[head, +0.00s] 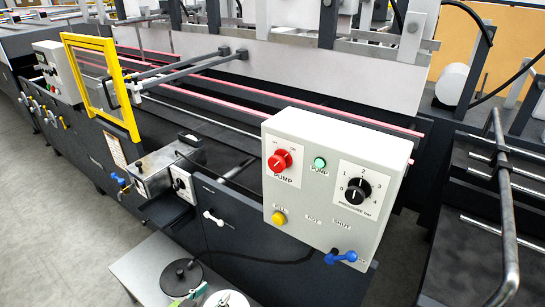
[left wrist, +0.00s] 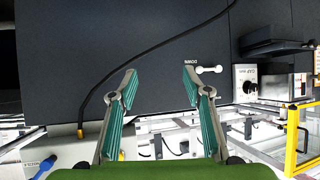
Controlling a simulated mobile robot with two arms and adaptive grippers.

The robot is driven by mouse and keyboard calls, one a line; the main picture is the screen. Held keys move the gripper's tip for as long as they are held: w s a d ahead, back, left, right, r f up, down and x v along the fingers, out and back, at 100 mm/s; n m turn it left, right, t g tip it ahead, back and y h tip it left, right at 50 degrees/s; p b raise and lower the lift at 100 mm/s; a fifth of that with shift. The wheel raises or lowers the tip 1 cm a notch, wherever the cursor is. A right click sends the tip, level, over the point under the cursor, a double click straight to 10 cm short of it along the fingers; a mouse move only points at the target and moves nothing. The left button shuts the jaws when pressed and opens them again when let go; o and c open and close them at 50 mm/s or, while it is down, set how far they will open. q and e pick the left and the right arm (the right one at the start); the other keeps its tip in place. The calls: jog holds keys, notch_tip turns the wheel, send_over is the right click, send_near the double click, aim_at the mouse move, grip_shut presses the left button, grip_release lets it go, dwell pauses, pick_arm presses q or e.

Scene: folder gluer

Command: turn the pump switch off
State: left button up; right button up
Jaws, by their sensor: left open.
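The pump switch (head: 280,161) is a red knob on a white plate at the upper left of the light grey control box, above the word PUMP. I cannot clearly tell which mark its pointer faces. A green pump lamp (head: 320,163) is to its right. My left gripper (head: 190,298) shows only in part at the bottom edge of the head view, below and left of the box, well apart from the switch. In the left wrist view the left gripper (left wrist: 160,75) is open and empty, in front of a dark machine panel. The switch is not visible there. My right gripper is not seen.
The control box (head: 345,195) also carries a black pressure knob (head: 357,191), a yellow button (head: 279,218) and a blue lever (head: 341,257). A white lever (head: 213,218) is on the dark panel left of it. A yellow frame (head: 104,85) stands at the back left. Open floor lies at the left.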

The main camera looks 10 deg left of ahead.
pick_arm(q)
jog(key=w+d+r+m+t+h+p, duration=0.1)
jog(key=d+r+t, duration=0.1)
jog(key=r, duration=0.9)
jog(key=w+d+r+t+h+p, duration=0.1)
jog(key=d+r+p, duration=0.1)
jog(key=r, duration=0.8)
jog(key=m+t+h+p, duration=0.2)
jog(key=h, duration=0.1)
send_near(275, 166)
jog(key=p+x, duration=0.3)
jog(key=x, duration=0.4)
jog(key=shift+w, duration=0.4)
jog(key=shift+w+d+f, duration=0.1)
jog(key=shift+w+d, duration=0.25)
jog(key=shift+w, duration=0.25)
jog(key=c, duration=1.1)
